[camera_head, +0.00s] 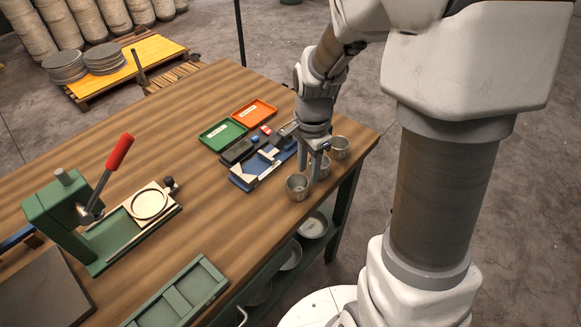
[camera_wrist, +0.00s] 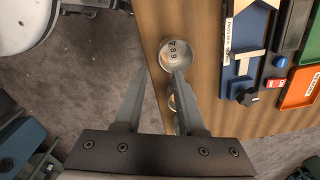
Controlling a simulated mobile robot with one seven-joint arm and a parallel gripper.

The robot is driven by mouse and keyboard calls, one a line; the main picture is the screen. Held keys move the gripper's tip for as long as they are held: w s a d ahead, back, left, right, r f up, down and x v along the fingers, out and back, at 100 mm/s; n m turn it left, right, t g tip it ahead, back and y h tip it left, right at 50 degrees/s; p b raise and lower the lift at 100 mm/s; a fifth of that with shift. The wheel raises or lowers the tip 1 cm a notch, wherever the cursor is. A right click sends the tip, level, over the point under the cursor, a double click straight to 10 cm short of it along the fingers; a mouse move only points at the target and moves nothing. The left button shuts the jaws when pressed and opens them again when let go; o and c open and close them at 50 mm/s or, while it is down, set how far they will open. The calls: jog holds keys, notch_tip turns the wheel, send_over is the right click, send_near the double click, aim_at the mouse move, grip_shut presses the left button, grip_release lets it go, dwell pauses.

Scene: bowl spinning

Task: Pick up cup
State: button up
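Three small metal cups stand in a row along the table's right edge. The near cup (camera_head: 297,187) is clear of my fingers in the head view and shows with markings inside in the wrist view (camera_wrist: 175,54). The middle cup (camera_head: 324,168) is partly hidden behind my gripper (camera_head: 309,171). The far cup (camera_head: 340,148) stands beyond it. In the wrist view my gripper (camera_wrist: 160,74) is open, with nothing held between its fingers. Its right finger partly covers the other cups, one of which shows as a sliver (camera_wrist: 171,103). I cannot tell the fingers' exact height.
A blue fixture (camera_head: 250,181) with blocks lies left of the cups. Green (camera_head: 222,134) and orange (camera_head: 254,113) trays are behind it. A green lever press (camera_head: 62,222) stands at left. Bowls (camera_head: 313,226) sit on a shelf below. The middle wooden tabletop is clear.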

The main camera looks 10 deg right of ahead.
aim_at(303, 190)
jog(key=f, duration=0.5)
jog(key=a+f, duration=0.1)
jog(key=f, duration=0.1)
jog(key=shift+s+f+b, duration=0.1)
jog(key=shift+f+b, duration=0.1)
jog(key=shift+b, duration=0.1)
grip_shut()
